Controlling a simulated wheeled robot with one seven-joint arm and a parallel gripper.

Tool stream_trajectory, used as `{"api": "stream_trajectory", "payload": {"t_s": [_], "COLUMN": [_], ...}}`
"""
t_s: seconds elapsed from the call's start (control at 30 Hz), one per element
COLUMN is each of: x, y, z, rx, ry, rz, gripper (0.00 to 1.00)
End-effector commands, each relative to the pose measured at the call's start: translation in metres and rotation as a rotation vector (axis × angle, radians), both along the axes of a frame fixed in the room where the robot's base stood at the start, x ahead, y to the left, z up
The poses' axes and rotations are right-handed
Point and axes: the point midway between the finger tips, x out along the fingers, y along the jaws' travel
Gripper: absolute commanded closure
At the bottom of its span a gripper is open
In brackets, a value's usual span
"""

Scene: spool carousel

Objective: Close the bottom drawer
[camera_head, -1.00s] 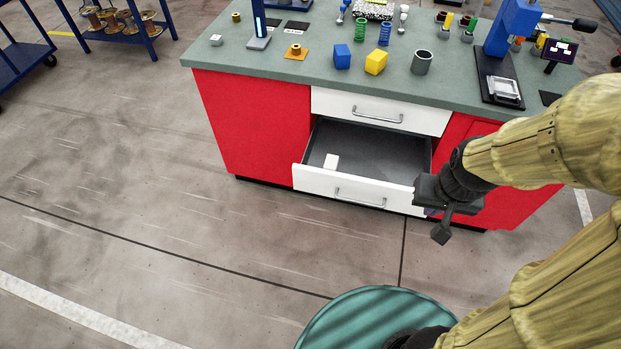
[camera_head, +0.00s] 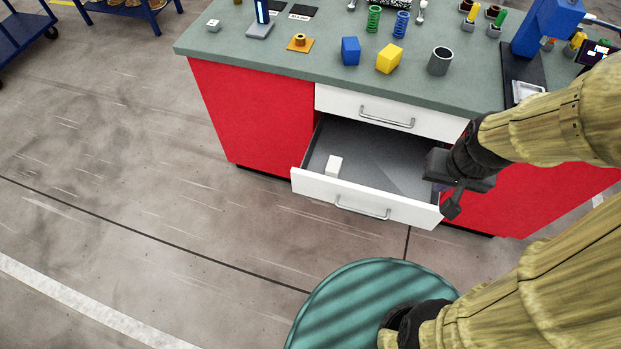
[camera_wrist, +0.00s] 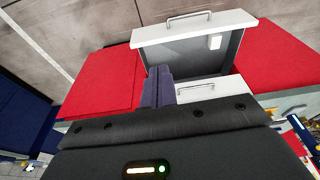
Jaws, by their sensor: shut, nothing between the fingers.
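The bottom drawer (camera_head: 325,188) has a white front with a metal bar handle (camera_head: 363,209) and stands pulled out of the red cabinet. A small white block (camera_head: 334,166) lies inside it near the front left. My gripper (camera_head: 452,207) is at the drawer's right end, close to the front panel's right corner; I cannot tell whether it touches. In the wrist view its fingers (camera_wrist: 158,84) are together with nothing between them. The open drawer shows there beyond the fingers (camera_wrist: 195,51), its handle at the far side. My wrist hides part of the drawer's right side.
The closed top drawer (camera_head: 390,112) sits directly above. The green-grey worktop (camera_head: 290,62) carries a blue block (camera_head: 350,50), a yellow block (camera_head: 389,58), a dark cup (camera_head: 440,60) and a blue press (camera_head: 545,30).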

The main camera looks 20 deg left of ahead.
Motion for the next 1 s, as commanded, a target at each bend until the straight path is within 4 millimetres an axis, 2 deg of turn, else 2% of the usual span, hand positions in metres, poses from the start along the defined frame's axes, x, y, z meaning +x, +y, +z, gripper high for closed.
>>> {"api": "stream_trajectory", "payload": {"t_s": [0.33, 0.47, 0.57, 0.7, 0.8, 1.0], "x": [0.001, 0.016, 0.038, 0.074, 0.094, 0.113], "y": [0.002, 0.017, 0.044, 0.097, 0.136, 0.206], "z": [-0.002, -0.017, -0.040, -0.085, -0.121, -0.195], "rx": [0.004, 0.038, 0.097, 0.206, 0.282, 0.417], "ry": [-0.003, -0.027, -0.066, -0.141, -0.198, -0.332], "rz": [-0.004, -0.049, -0.133, -0.318, -0.468, -0.753], "gripper": [1.00, 1.00, 1.00, 1.00, 1.00, 1.00]}}
